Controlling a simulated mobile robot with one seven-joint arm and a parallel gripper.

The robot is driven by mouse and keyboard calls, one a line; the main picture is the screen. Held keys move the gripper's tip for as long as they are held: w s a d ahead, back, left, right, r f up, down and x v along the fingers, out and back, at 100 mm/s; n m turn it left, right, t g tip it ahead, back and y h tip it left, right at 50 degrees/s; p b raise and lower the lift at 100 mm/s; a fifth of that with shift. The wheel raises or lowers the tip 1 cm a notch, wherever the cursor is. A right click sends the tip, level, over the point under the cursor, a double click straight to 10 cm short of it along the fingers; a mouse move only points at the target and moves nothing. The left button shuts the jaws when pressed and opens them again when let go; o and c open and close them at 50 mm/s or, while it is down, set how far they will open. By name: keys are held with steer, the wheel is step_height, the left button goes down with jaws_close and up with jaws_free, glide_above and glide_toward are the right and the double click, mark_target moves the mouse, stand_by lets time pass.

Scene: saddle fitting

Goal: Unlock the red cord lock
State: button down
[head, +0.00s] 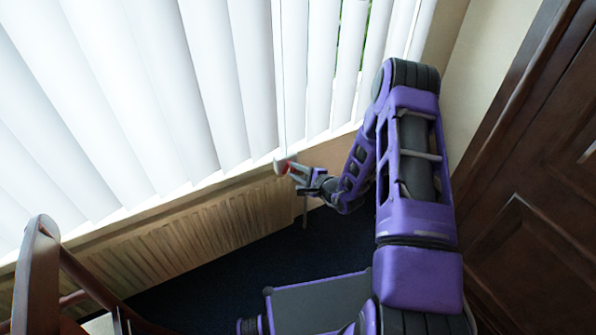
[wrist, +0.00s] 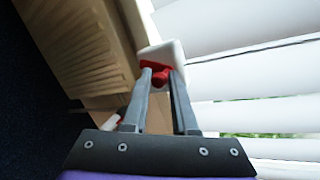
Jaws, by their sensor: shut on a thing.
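The red cord lock (wrist: 161,77) shows between the fingertips of my gripper (wrist: 160,80) in the wrist view. It sits in a white housing (wrist: 163,54) beside the edge of the blinds. My gripper is shut on the red part, with its two grey fingers at either side. In the head view my gripper (head: 297,174) reaches left to the red lock (head: 284,168) and its white housing (head: 279,163), near the lower edge of the blinds. The fingertips partly hide the lock, and I cannot tell its locked state.
White vertical blinds (head: 150,90) hang behind the lock, with a thin cord (head: 281,100) running up from it. A beige radiator (head: 200,240) is below. A dark wooden door (head: 540,220) is at the right. A wooden chair (head: 38,275) is at the lower left.

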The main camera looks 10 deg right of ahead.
steer(key=shift+s+a+n+h, duration=0.15)
steer(key=shift+a+n+h, duration=0.1)
steer(key=shift+n+h, duration=0.05)
stand_by(0.5)
steer(key=c, duration=0.8)
jaws_free()
steer(key=shift+o, duration=0.2)
steer(key=p+v, duration=0.1)
steer(key=v, duration=1.6)
steer(key=shift+s+r, duration=0.1)
steer(key=shift+r, duration=0.05)
